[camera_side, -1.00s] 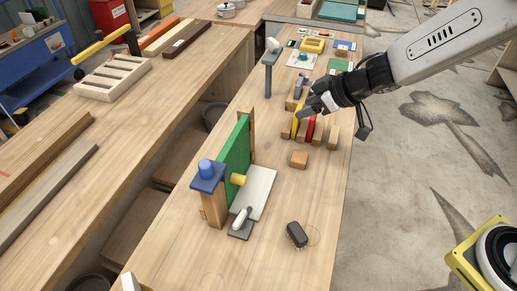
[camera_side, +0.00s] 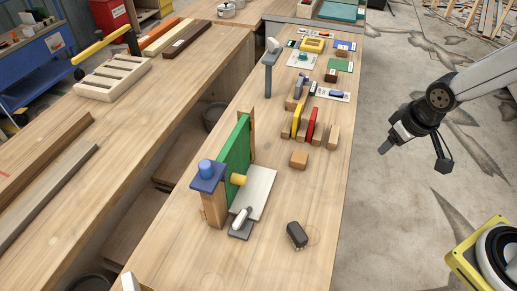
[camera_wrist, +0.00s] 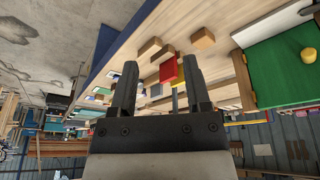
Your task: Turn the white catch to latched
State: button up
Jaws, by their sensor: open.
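A small white lever (camera_side: 242,217), which looks like the white catch, lies tilted on a dark grey base (camera_side: 240,232) near the front of the bench. It is beside a pale grey plate (camera_side: 262,183) and a green upright panel (camera_side: 237,150) with a yellow knob (camera_side: 238,179). I cannot tell from its pose whether it is latched. My gripper (camera_side: 386,147) is out past the bench's right edge, well apart from the lever. In the wrist view my gripper (camera_wrist: 160,85) has its two fingers apart with nothing held. The lever is not clear there.
A blue-topped post (camera_side: 207,175) stands at the panel's near end. Wooden blocks hold yellow and red slabs (camera_side: 313,124) mid-bench. A grey post (camera_side: 269,75) stands farther back. The bench's front right is mostly clear.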

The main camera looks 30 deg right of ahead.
jog(key=s+g, duration=0.1)
jog(key=s, duration=0.1)
jog(key=n+t+h, duration=0.3)
jog(key=n+h, duration=0.4)
jog(key=n, duration=1.8)
send_near(239, 217)
jog(key=shift+w+d+f, duration=0.25)
jog(key=shift+d+f, duration=0.15)
jog(key=shift+d, duration=0.05)
jog(key=shift+x, duration=3.95)
